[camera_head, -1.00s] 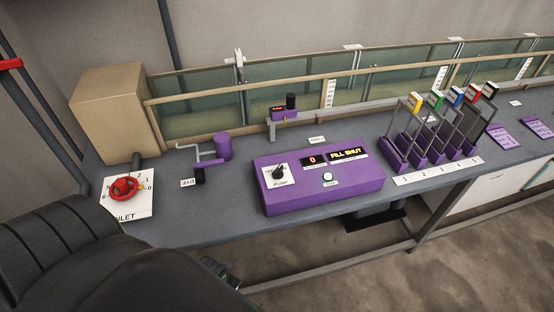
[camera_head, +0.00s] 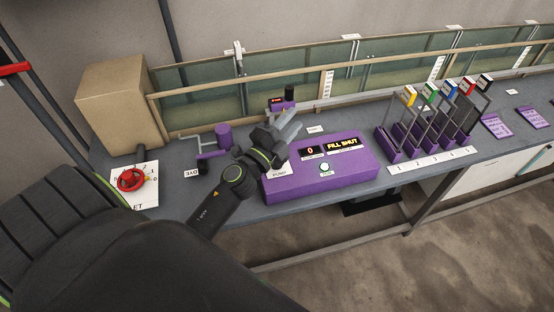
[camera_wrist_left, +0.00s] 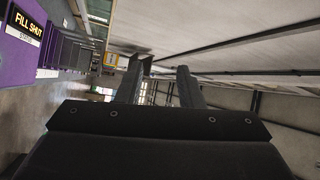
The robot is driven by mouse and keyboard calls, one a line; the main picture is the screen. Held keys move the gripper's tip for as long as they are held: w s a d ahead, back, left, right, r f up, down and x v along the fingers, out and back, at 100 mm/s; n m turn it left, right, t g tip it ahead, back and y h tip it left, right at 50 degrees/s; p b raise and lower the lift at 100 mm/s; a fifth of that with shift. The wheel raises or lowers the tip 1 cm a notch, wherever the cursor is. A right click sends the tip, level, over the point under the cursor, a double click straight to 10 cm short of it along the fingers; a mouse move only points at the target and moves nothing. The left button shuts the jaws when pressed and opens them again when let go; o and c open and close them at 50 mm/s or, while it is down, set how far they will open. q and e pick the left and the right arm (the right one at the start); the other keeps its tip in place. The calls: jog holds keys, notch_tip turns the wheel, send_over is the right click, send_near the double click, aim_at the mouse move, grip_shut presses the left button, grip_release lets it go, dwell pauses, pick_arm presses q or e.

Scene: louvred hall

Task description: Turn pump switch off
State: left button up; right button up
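The purple control box (camera_head: 345,175) stands on the grey bench. It has a "0" display, a display (camera_head: 342,144) reading "FILL SHUT" and a pale round button (camera_head: 325,168). The pump switch at its left end is hidden behind my left gripper; only part of the white PUMP plate (camera_head: 281,171) shows. My left gripper (camera_head: 290,124) is over the box's left end, pointing up and right; contact cannot be told. In the left wrist view its two fingers (camera_wrist_left: 162,68) are apart with nothing between them. The FILL SHUT display (camera_wrist_left: 27,25) shows there at the left edge.
A red valve wheel (camera_head: 131,179) and a tan block (camera_head: 118,105) are at the left. A purple cylinder (camera_head: 223,136) with pipework stands left of my gripper. Several coloured-top gates in purple bases (camera_head: 388,148) stand right of the box. A glass-walled channel runs behind.

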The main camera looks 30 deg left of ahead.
pick_arm(q)
jog(key=w+d+m+g+h, duration=0.3)
jog(key=d+m+g+h, duration=0.2)
jog(key=d+m+h, duration=0.6)
notch_tip(320, 180, down, 5)
jog(key=m+g+y+p, duration=0.1)
jog(key=m+g+y, duration=0.2)
jog(key=m+g, duration=0.45)
jog(key=s+a+f+g+y, duration=0.1)
jog(key=a+g+y, duration=0.1)
jog(key=a, duration=0.3)
jog(key=a+f+g+y, duration=0.1)
jog(key=a+g+y, duration=0.2)
jog(key=a+y, duration=0.1)
jog(key=s+a+f+m+g+y, duration=0.1)
jog(key=a+g+y, duration=0.2)
jog(key=a, duration=0.3)
jog(key=shift+s+a+y, duration=0.15)
jog(key=shift+s+y, duration=0.15)
jog(key=shift+y, duration=0.1)
notch_tip(320, 180, down, 9)
jog(key=b, duration=0.8)
jog(key=shift+f+b, duration=0.15)
jog(key=shift+b, duration=0.15)
jog(key=shift+c, duration=0.4)
grip_shut()
